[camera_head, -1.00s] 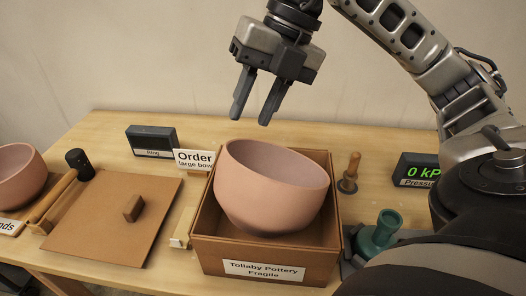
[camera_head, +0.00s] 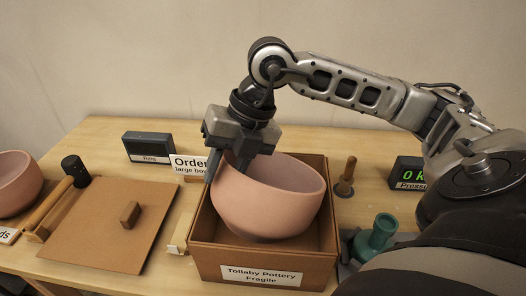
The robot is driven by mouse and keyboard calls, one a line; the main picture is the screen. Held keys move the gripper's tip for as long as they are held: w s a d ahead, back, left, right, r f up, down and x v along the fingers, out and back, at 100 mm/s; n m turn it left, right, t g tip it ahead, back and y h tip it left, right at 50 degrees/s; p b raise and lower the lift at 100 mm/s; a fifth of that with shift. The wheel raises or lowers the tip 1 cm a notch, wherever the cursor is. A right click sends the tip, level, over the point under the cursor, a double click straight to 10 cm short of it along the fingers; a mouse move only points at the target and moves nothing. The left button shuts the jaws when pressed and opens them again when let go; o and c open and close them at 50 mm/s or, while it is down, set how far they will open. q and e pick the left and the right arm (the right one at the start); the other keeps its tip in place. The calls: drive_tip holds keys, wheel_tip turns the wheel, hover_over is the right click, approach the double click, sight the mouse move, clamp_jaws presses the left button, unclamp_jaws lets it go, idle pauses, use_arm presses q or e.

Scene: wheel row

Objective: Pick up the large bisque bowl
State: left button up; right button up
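The large bisque bowl (camera_head: 270,205) is pinkish and sits tilted in a brown box (camera_head: 262,258) labelled "Tollaby Pottery Fragile". My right gripper (camera_head: 226,170) is at the bowl's left rim, pointing down. One finger is outside the rim on the left and the other goes down inside the bowl, partly hidden by the wall. The fingers are apart with the rim between them; I cannot tell whether they touch it. My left gripper is not in view.
A brown board (camera_head: 110,225) with a small block handle lies left of the box. A mallet (camera_head: 74,170) and another pink bowl (camera_head: 16,182) are farther left. A green funnel-like object (camera_head: 376,238) and a wooden-handled tool (camera_head: 345,178) stand right. An order card (camera_head: 190,164) is behind.

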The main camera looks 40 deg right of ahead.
clamp_jaws()
drive_tip(key=shift+w+r, duration=0.1)
drive_tip(key=shift+r, duration=0.05)
idle(1.2)
